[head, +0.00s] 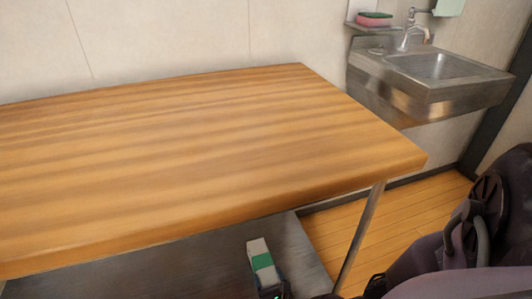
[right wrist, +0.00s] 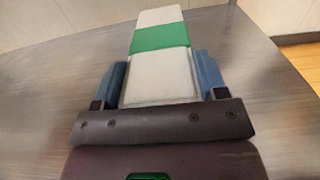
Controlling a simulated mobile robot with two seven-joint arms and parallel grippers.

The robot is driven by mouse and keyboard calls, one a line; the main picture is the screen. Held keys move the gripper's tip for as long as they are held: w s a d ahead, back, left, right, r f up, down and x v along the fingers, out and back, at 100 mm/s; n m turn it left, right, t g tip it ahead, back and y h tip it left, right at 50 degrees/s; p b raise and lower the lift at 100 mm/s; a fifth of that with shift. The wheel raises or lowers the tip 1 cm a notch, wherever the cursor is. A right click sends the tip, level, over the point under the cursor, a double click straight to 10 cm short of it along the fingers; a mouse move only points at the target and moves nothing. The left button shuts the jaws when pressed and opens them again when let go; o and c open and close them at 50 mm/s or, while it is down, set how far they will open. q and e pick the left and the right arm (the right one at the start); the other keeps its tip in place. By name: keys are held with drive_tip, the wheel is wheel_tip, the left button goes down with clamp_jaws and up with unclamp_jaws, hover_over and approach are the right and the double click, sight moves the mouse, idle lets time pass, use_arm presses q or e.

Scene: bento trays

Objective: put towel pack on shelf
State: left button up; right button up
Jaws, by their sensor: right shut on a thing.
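The towel pack (head: 261,256) is a white block with a green band, in the head view at the bottom, over the grey metal lower shelf (head: 190,274) under the wooden table. It also shows in the right wrist view (right wrist: 161,76), between the two blue fingers. My right gripper (head: 268,284) is shut on the near part of the pack; it also shows in the right wrist view (right wrist: 162,80). The pack points away from the gripper, over the shelf surface. I cannot tell whether it touches the shelf. My left gripper is out of view.
The wooden tabletop (head: 200,150) is bare, and its front edge overhangs the shelf. A metal table leg (head: 362,235) stands right of the pack. A steel sink (head: 430,75) with a pink and green sponge (head: 375,19) is on the back wall. The shelf around the pack looks clear.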

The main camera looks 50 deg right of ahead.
drive_tip(key=f, duration=0.1)
drive_tip(key=f+b, duration=0.1)
drive_tip(key=shift+s+f, duration=0.25)
drive_tip(key=shift+f, duration=0.1)
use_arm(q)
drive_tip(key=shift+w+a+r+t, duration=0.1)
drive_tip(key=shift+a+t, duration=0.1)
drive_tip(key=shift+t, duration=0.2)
use_arm(e)
drive_tip(key=shift+w+r, duration=0.1)
drive_tip(key=shift+w, duration=0.1)
drive_tip(key=o, duration=1)
drive_tip(key=shift+s, duration=0.1)
